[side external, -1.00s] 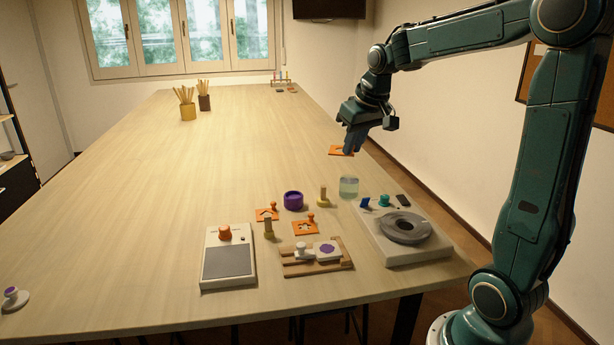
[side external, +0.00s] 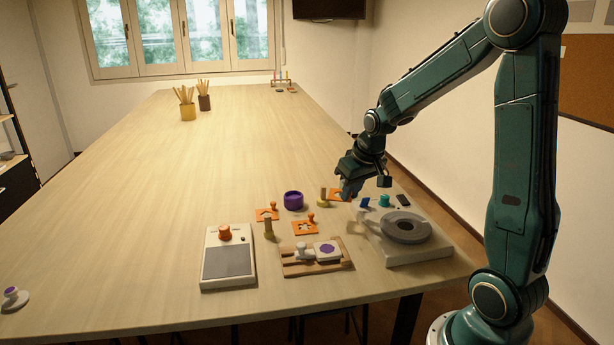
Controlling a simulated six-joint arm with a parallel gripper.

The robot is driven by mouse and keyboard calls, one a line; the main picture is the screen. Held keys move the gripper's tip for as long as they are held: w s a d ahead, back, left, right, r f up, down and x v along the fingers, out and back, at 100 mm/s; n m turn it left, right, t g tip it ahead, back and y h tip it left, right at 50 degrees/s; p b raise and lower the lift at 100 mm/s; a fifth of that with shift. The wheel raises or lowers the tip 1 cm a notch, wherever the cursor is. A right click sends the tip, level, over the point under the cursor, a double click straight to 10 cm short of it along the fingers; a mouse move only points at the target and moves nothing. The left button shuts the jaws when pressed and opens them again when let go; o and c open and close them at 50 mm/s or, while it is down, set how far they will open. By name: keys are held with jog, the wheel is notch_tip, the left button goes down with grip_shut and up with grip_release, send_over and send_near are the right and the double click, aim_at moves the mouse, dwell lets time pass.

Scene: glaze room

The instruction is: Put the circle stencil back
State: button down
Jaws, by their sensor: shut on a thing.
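My gripper (side external: 347,193) is shut on an orange stencil plate (side external: 336,195) and holds it low near the table's right side. Its cut-out shape is too small to tell. Two more orange stencils with knobs lie on the table: one (side external: 264,216) at the left, and one (side external: 305,229) nearer the front with a pale cut-out. They are to the left of my gripper and nearer the camera, apart from it.
A yellow-green stamp (side external: 322,201) and a purple bowl (side external: 293,201) stand close left of my gripper. A wheel on a pale base (side external: 420,252) is at right. A wooden board (side external: 290,270) with a purple-marked tile (side external: 327,250) is in front. The table's far middle is clear.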

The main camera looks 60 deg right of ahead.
aim_at(345, 227)
jog(key=shift+f, duration=4)
jog(key=c, duration=1.4)
grip_release()
jog(key=shift+f, duration=0.1)
jog(key=shift+r, duration=0.2)
jog(key=shift+v, duration=5.95)
